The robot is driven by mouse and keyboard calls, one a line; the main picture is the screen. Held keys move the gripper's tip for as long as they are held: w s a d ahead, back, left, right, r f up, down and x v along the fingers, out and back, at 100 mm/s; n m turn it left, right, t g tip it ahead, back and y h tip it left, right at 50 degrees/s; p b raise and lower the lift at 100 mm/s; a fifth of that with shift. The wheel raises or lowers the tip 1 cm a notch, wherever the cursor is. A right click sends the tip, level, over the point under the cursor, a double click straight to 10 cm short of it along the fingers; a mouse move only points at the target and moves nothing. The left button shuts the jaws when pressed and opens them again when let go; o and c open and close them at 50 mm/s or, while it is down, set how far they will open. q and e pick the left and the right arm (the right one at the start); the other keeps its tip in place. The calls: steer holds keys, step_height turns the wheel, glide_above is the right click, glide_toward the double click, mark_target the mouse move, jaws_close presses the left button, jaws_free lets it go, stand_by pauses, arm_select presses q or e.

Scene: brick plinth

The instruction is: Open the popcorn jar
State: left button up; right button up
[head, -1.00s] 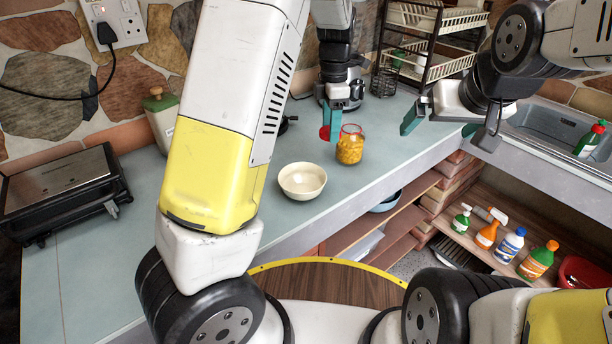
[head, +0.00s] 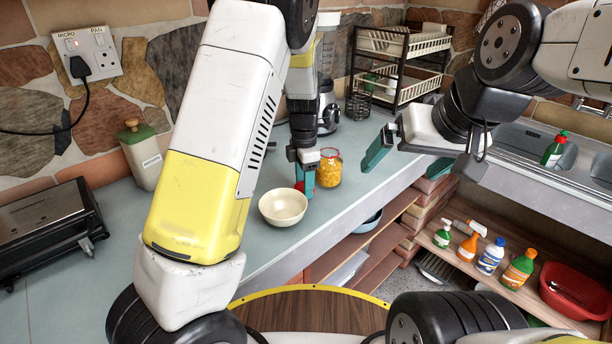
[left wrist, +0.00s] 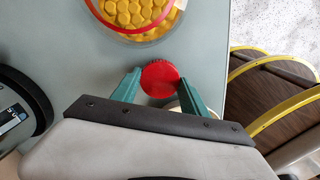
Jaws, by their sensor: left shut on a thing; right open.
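The popcorn jar (head: 328,169), a glass jar of yellow popcorn, stands upright on the counter. In the left wrist view the jar (left wrist: 135,14) is at the top edge, seen from above with its mouth uncovered and a red ring around it. My left gripper (head: 304,182) is shut on the round red lid (head: 299,185), apart from the jar, at its near left side. In the left wrist view the lid (left wrist: 160,78) sits between the teal fingertips. My right gripper (head: 388,143) is open and empty, to the right of the jar.
A cream bowl (head: 283,208) stands just in front of the lid. A grill (head: 45,232) and a green-lidded canister (head: 141,155) are at left. A dish rack (head: 400,60) stands at the back. Bottles (head: 490,256) and a red basin (head: 575,290) are on the lower shelf.

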arm_select(q)
steer(key=shift+f, duration=0.9)
steer(key=o, duration=1.6)
steer(key=shift+f, duration=0.1)
steer(key=shift+c, duration=0.2)
